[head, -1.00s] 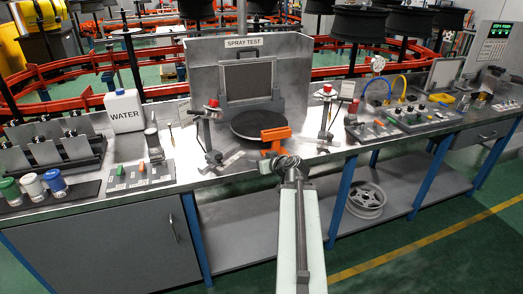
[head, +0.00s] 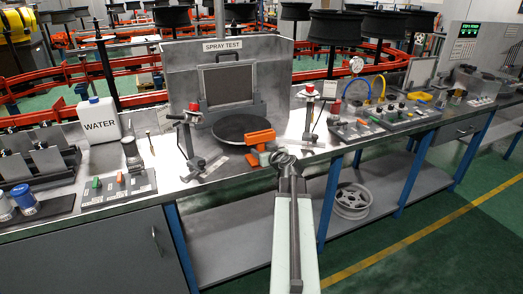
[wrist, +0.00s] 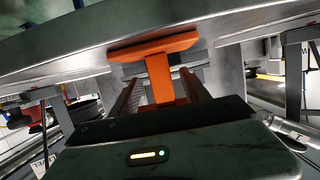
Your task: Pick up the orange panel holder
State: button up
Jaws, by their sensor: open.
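The orange panel holder (head: 259,138) stands at the front right rim of the round dark turntable (head: 243,128), in front of the spray test booth (head: 232,75). My gripper (head: 266,156) is at its near side, low over the bench edge, partly hidden by my arm. In the wrist view the holder (wrist: 157,72) shows as a wide bar on a narrower stem. The stem lies between the two dark fingers of my gripper (wrist: 160,92), which are apart. I cannot tell whether either finger touches it. The holder's lower end is hidden.
Stands with red-topped parts (head: 193,115) (head: 309,105) flank the turntable. A white water bottle (head: 98,121) and a switch panel (head: 118,187) are at the left. Hose and gauge panels (head: 365,130) are at the right. A metal wheel (head: 352,201) lies on the lower shelf.

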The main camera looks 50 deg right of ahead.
jog(key=shift+w+d+f, duration=0.15)
jog(key=shift+w, duration=0.2)
jog(key=shift+s, duration=0.1)
jog(key=shift+c, duration=0.6)
grip_shut()
jog(key=shift+r, duration=0.2)
